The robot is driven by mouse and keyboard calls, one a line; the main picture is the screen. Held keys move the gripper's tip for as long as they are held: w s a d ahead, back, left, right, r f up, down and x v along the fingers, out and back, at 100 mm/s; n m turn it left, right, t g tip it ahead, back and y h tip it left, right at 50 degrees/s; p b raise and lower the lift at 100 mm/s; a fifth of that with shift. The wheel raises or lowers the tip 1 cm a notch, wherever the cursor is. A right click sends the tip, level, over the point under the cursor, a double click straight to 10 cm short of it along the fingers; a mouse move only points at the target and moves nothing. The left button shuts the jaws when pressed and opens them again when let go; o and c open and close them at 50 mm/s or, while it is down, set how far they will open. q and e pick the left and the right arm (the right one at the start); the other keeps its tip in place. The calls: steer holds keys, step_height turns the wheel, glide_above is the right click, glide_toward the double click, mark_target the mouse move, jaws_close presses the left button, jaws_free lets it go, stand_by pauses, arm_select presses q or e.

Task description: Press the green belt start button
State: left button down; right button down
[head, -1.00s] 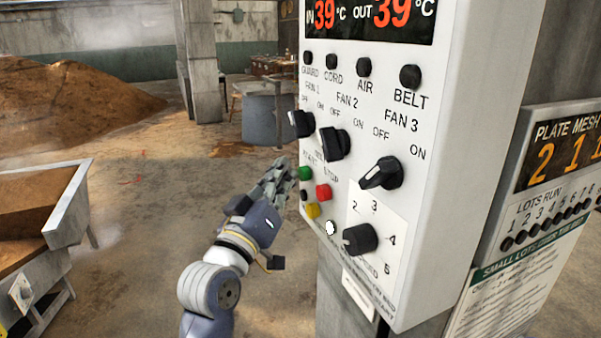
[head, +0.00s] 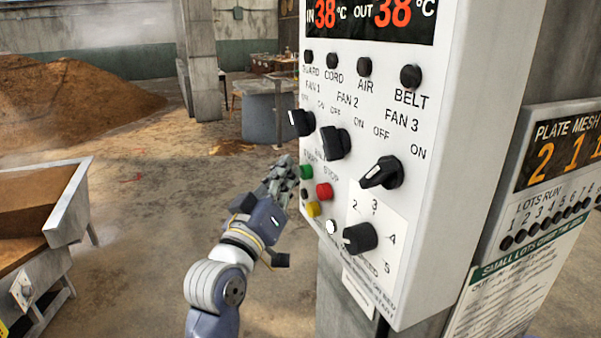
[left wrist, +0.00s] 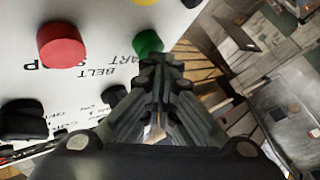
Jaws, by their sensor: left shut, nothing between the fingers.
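The green belt start button (head: 306,172) is at the left edge of the white control panel (head: 437,190), beside the red stop button (head: 324,191). My left gripper (head: 284,165) is shut and empty, its tips just left of the green button. In the left wrist view the green button (left wrist: 148,43) shows just beyond the shut fingertips (left wrist: 160,62), with the red button (left wrist: 61,45) to the left. I cannot tell whether the tips touch the green button. My right gripper is not in view.
A yellow button (head: 313,209), a white button (head: 330,227) and the speed knob (head: 361,238) sit below. Three fan knobs (head: 336,143) are above. A metal trough (head: 50,215) stands at the left. The floor between is clear.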

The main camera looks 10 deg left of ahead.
arm_select(q)
steer(key=shift+d, duration=0.15)
stand_by(0.5)
steer(key=shift+s+a, duration=0.45)
steer(key=shift+a, duration=0.3)
steer(key=shift+a, duration=0.1)
steer(key=s+a, duration=0.1)
steer(key=a, duration=0.1)
steer(key=s+a, duration=0.1)
steer(key=a, duration=0.1)
steer(key=shift+s+p, duration=0.4)
steer(key=shift+f, duration=0.1)
